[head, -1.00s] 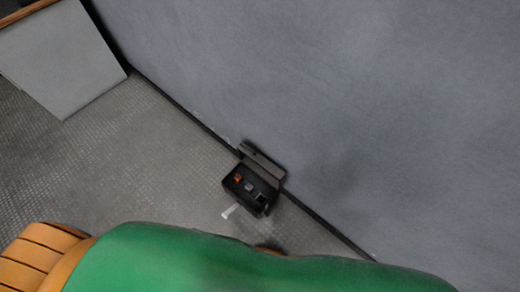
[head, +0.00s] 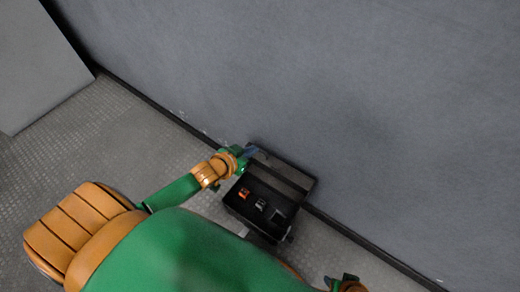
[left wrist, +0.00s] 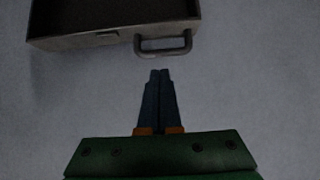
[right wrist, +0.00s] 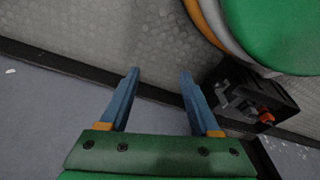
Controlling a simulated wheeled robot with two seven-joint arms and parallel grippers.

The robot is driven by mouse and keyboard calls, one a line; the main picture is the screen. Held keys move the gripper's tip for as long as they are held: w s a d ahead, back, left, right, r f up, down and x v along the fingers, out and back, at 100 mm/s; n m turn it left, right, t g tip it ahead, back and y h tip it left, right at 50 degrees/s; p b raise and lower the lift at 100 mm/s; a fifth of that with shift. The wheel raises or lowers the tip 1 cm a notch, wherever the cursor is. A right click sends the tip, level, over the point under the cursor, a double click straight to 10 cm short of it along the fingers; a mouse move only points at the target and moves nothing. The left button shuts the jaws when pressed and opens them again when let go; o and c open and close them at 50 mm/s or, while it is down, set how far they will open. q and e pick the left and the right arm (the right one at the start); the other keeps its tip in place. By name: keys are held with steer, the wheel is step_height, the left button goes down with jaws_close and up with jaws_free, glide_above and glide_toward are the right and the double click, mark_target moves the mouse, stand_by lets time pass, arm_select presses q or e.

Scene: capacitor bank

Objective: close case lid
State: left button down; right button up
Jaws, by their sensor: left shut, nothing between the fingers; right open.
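The black case (head: 241,208) sits on the floor by the wall, with several small items inside. Its lid (head: 292,177) stands open on the wall side. In the left wrist view the lid's rim (left wrist: 75,41) and handle (left wrist: 165,47) show at the top. My left gripper (head: 258,151) is shut and empty by the lid's upper left corner; in the left wrist view its fingertips (left wrist: 159,72) point toward the handle, apart from it in the picture. My right gripper (right wrist: 159,76) is open and empty; the case (right wrist: 268,95) shows at its right, partly hidden by my body.
The grey wall (head: 350,90) rises right behind the case, with a dark skirting along its foot. A grey panel (head: 40,65) stands at the upper left. The textured floor (head: 120,140) left of the case is clear.

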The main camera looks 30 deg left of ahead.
arm_select(q)
steer(key=b+x, duration=0.2)
steer(key=x, duration=0.3)
steer(key=shift+f+b, duration=0.2)
steer(key=shift+b, duration=0.1)
arm_select(e)
step_height(320, 180, up, 7)
steer(key=w, duration=0.2)
steer(key=shift+w+a+t, duration=0.15)
steer(key=shift+a+t, duration=0.1)
steer(key=shift+t, duration=0.05)
